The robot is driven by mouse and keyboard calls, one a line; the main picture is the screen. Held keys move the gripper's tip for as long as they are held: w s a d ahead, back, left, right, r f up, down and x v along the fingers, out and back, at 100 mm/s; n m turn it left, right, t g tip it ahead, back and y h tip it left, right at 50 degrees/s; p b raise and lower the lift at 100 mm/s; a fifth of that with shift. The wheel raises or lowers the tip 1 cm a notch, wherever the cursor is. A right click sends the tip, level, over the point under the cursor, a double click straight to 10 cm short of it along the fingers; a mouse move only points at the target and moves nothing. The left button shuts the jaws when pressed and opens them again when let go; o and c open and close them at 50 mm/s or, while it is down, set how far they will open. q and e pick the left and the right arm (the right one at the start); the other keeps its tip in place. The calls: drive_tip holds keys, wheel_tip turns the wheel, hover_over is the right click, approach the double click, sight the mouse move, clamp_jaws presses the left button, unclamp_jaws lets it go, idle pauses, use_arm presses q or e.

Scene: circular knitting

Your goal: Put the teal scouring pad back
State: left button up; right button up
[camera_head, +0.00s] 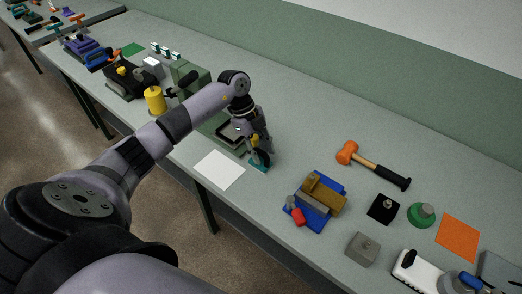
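The teal scouring pad (259,166) shows low under my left gripper, just right of a white sheet. My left gripper (258,154) points down over it, with its fingers close to the pad. The fingers and my wrist hide part of the pad, so I cannot tell whether they grip it or whether it touches the table. A dark-rimmed tray (232,131) lies behind the gripper, partly hidden by my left arm. My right gripper is not in view.
The white sheet (219,169) lies near the table's front edge. A blue-based fixture (313,201), a grey block (362,249) and an orange-headed hammer (373,165) are to the right. A yellow cylinder (155,100) stands to the left.

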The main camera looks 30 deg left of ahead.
use_arm(q)
drive_tip(key=b+v, duration=0.2)
drive_tip(key=v, duration=1)
drive_tip(key=shift+s+d, duration=0.1)
drive_tip(key=shift+d, duration=0.05)
